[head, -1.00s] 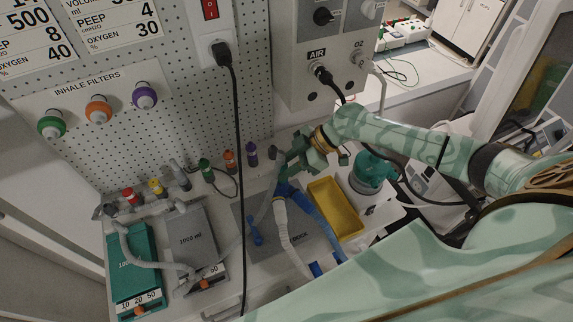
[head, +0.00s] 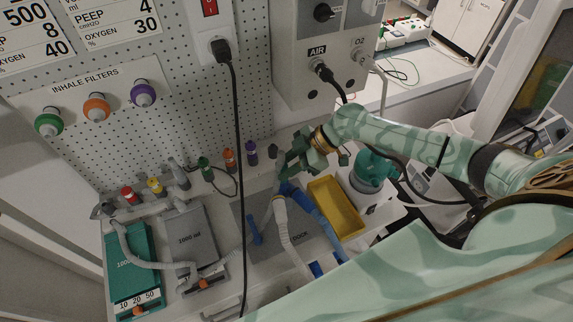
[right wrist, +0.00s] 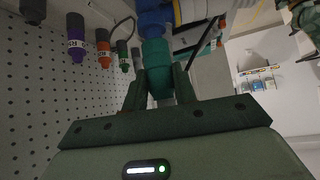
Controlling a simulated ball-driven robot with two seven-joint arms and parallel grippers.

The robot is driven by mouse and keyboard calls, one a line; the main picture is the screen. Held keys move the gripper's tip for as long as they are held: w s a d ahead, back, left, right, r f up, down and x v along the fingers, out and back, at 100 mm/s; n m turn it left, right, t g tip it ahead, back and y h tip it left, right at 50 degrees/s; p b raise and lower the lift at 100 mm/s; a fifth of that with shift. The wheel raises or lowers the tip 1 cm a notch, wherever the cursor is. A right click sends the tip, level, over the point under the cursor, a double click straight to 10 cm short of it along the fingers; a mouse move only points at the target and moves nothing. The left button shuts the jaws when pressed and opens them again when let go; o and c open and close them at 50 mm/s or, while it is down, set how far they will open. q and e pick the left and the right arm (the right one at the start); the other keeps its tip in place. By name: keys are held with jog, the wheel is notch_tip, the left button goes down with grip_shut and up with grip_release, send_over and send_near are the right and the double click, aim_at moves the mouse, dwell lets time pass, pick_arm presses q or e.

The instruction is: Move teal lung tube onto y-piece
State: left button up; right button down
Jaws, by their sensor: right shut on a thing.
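My right gripper (head: 287,174) is shut on the teal tube end (right wrist: 157,68), which shows between its fingers in the right wrist view. The blue y-piece (head: 287,188) is just below the gripper in the head view. In the right wrist view the blue part (right wrist: 155,22) lines up with the teal end and appears to touch it; how far they overlap I cannot tell. The teal lung (head: 130,262) lies at the lower left with a grey corrugated tube on it. My left gripper is not in view.
A yellow tray (head: 335,207) stands right of the y-piece. A white hose (head: 282,222) and a blue hose (head: 325,232) run toward the front. A grey lung (head: 190,240) lies beside the teal one. A black cable (head: 238,150) hangs in front of the pegboard.

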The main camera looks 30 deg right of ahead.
jog(key=shift+f+b, duration=0.7)
jog(key=shift+f, duration=0.2)
jog(key=shift+s, duration=0.1)
dwell(0.5)
jog(key=c, duration=1)
grip_release()
jog(key=shift+c, duration=0.2)
jog(key=b+v, duration=0.1)
jog(key=v, duration=1.5)
jog(key=shift+r, duration=0.2)
